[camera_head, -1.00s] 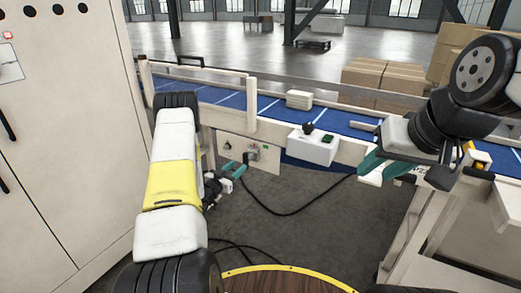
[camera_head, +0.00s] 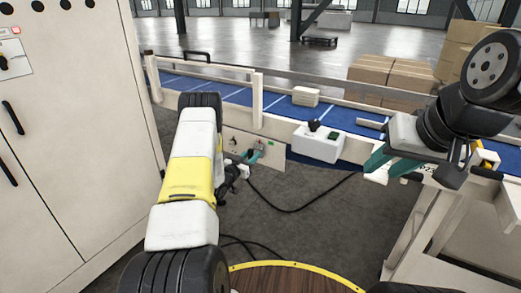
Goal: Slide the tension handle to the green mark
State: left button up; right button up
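A pale control panel (camera_head: 273,163) is fixed below the conveyor, with a small green mark (camera_head: 270,143) near its upper right. A small grey handle-like part shows on the panel beside my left gripper's teal fingertips, too small to make out clearly. My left gripper (camera_head: 252,157) is at the panel, its fingers reaching the handle area. Whether they are open or shut on the handle is too small to tell. My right gripper (camera_head: 389,166) is open at the right, in front of the conveyor's near rail, its teal fingers apart and empty.
The blue conveyor (camera_head: 235,95) crosses behind, with a white box (camera_head: 306,96) on it. A white control box (camera_head: 317,144) with a black knob is on the near rail. A large cabinet (camera_head: 75,150) stands left. A black cable (camera_head: 295,209) hangs low over the floor.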

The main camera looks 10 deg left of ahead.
pick_arm(q)
grip_shut()
dwell(1.2)
